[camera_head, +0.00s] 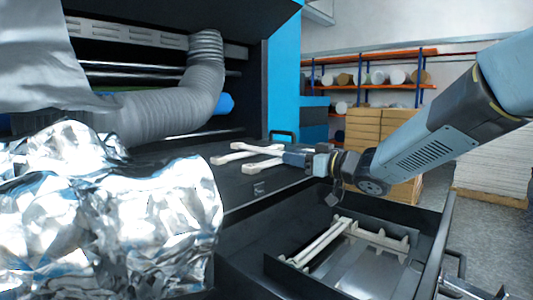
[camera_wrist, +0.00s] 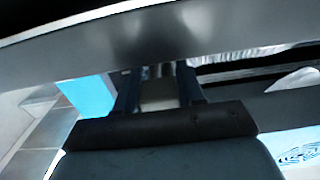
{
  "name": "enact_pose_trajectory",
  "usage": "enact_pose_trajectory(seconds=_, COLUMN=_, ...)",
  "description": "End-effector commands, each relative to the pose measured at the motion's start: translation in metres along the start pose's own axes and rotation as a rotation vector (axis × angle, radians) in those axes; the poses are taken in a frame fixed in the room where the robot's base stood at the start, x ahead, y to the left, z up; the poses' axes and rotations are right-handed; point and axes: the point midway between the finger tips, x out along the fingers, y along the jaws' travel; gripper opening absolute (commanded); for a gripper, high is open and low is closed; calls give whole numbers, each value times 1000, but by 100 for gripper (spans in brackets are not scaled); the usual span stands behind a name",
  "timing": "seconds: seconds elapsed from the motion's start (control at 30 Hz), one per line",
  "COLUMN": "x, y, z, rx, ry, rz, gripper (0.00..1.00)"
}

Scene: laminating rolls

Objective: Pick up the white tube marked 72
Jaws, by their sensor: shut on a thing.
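Two white tube-like pieces with flared ends show in the head view, one farther back (camera_head: 252,149) and one nearer (camera_head: 245,166). They lie on or just above the dark machine top. My gripper (camera_head: 295,158) is at their right ends and is shut on a white tube. Which of the two it holds is hard to tell, and no number 72 can be read. In the wrist view a pale piece (camera_wrist: 158,93) sits between the two dark fingers.
An open dark drawer (camera_head: 448,222) below my arm holds a rack (camera_head: 375,240) and a white tube (camera_head: 325,243). Crumpled silver foil (camera_head: 150,220) fills the left front. A grey hose (camera_head: 180,100) hangs behind it. Cardboard boxes (camera_head: 365,127) and orange shelves stand at the back.

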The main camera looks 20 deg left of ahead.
Motion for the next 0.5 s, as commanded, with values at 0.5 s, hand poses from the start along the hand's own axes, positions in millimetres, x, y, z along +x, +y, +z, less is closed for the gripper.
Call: enact_pose_trajectory(seconds=0.5, x=0, y=0, z=-3, rx=0, ry=-1, rz=1, gripper=7)
